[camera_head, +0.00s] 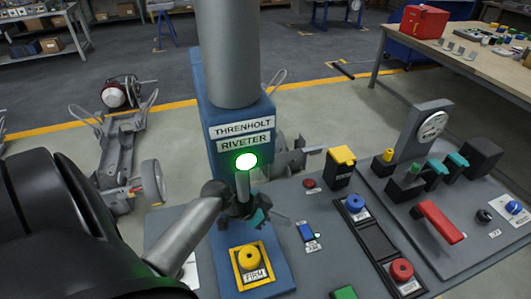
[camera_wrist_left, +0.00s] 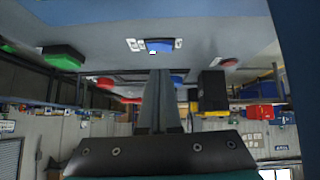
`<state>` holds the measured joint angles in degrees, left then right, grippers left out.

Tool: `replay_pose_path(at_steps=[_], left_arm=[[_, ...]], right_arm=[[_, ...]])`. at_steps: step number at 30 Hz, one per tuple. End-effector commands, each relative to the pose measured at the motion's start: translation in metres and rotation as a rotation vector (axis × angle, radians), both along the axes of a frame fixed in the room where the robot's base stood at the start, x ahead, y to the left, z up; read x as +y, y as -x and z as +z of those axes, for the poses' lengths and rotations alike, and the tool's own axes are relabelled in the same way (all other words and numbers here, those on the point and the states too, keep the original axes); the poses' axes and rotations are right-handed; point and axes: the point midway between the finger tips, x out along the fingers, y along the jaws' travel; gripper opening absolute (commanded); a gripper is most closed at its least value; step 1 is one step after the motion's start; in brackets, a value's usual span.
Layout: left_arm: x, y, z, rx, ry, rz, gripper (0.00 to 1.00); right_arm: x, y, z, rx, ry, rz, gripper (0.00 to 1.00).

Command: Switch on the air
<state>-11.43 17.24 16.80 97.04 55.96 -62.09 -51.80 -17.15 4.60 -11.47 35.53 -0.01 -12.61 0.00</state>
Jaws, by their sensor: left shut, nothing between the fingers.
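A small blue rocker switch (camera_head: 306,231) sits on the grey bench panel, right of the riveter's base, with small labels beside it too small to read surely. In the left wrist view the blue switch (camera_wrist_left: 158,46) lies just beyond my fingertips, between two white labels. My left gripper (camera_head: 284,221) is shut and empty, left of the switch and in front of the riveter column. Its closed fingers (camera_wrist_left: 160,74) point at the switch in the wrist view; a small gap seems to remain, but contact is hard to judge. My right gripper is not in view.
The blue riveter (camera_head: 203,130) has a lit green lamp (camera_head: 246,161) and a yellow button (camera_head: 249,257) in front. Right of the switch are a black strip with blue (camera_head: 355,204) and red (camera_head: 401,270) knobs, a yellow-topped black box (camera_head: 340,170) and a red-handled lever (camera_head: 439,222).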

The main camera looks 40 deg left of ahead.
Motion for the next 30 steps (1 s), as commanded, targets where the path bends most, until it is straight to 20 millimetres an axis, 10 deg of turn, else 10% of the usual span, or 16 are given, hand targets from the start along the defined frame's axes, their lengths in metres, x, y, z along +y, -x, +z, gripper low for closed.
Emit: replay_pose_path(at_steps=[12, 30], left_arm=[[0.026, 0.038, 0.045, 0.001, 0.0, 0.001, 0.0], [0.027, 0.04, 0.048, 0.0, 0.001, 0.001, 0.0]], right_arm=[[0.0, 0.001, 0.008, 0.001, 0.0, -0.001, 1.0], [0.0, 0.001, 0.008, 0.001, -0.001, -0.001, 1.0]])
